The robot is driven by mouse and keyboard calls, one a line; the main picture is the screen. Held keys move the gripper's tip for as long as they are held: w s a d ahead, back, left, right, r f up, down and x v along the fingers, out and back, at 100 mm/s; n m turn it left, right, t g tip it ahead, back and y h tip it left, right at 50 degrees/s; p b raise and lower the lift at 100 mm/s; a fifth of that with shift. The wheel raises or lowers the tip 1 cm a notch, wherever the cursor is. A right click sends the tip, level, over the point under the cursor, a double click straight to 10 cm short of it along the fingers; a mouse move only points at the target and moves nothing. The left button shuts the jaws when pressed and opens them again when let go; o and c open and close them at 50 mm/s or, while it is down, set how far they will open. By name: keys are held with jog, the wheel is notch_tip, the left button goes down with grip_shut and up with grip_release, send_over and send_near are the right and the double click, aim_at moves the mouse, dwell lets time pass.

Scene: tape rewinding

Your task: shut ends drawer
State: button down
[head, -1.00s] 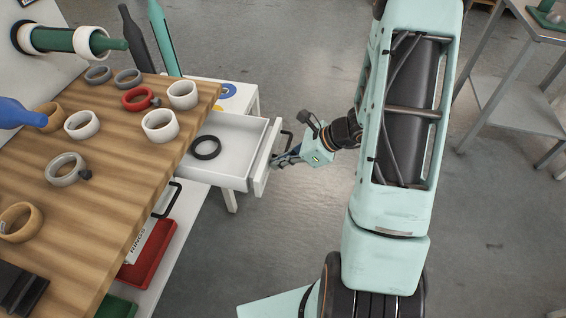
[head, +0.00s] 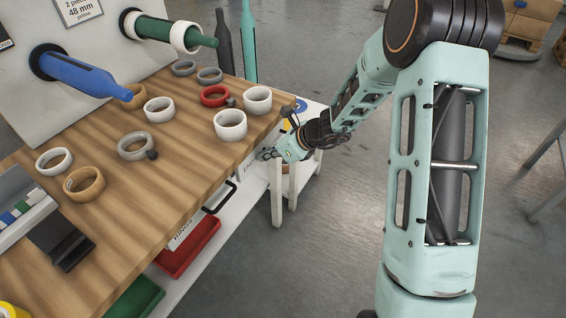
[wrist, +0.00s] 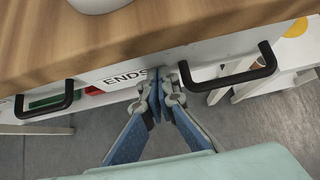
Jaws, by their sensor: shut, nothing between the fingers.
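The ends drawer (wrist: 180,62) shows in the wrist view as a white front labelled "ENDS" under the tabletop edge, with a black bar handle (wrist: 232,79) to the right of the label. The drawer front sits back under the tabletop. My gripper (wrist: 160,90) is shut and empty, its fingertips close to or against the drawer front between the label and the handle. In the head view my gripper (head: 268,155) is at the table's right edge, and my wrist and the tabletop hide most of the drawer.
Several tape rings, including a red one (head: 215,96), lie on the wooden tabletop (head: 190,180). A second black handle (head: 219,197) sticks out left of the ends drawer. A red bin (head: 188,248) and a green bin (head: 135,298) stand below.

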jog(key=shift+w+a, duration=0.3)
jog(key=shift+a, duration=0.2)
jog(key=shift+w+a, duration=0.25)
jog(key=shift+a, duration=0.2)
jog(key=shift+a+r, duration=0.1)
jog(key=shift+w+a+r, duration=0.1)
